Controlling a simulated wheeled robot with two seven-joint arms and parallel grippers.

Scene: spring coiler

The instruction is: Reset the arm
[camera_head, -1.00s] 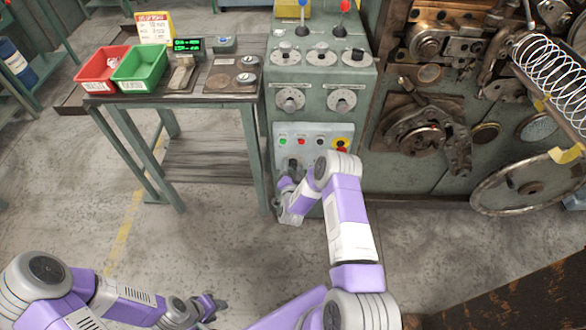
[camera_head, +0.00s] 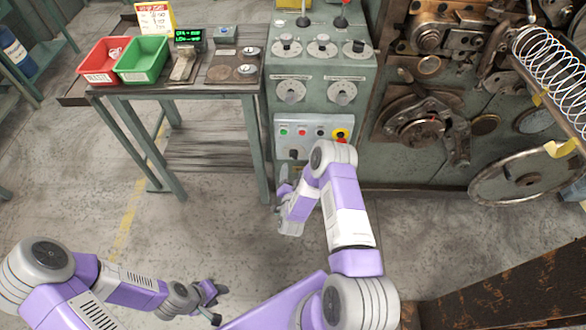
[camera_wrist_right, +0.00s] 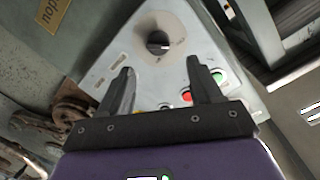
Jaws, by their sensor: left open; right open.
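My right gripper (camera_head: 284,185) is open and empty, in front of and below the small light control panel (camera_head: 286,122) in the head view. In the right wrist view its two dark fingers (camera_wrist_right: 160,72) stand apart with nothing between them. Beyond the fingertips is the panel's black rotary knob (camera_wrist_right: 158,43), apart from them. A red button (camera_wrist_right: 186,97) and a green button (camera_wrist_right: 217,77) show near the right finger. My left gripper (camera_head: 212,295) is open and empty, low over the floor at the bottom of the head view.
A side table (camera_head: 215,92) carries a red bin (camera_head: 104,77), a green bin (camera_head: 140,72) and a small green display (camera_head: 188,36). The floor (camera_head: 110,215) between is clear.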

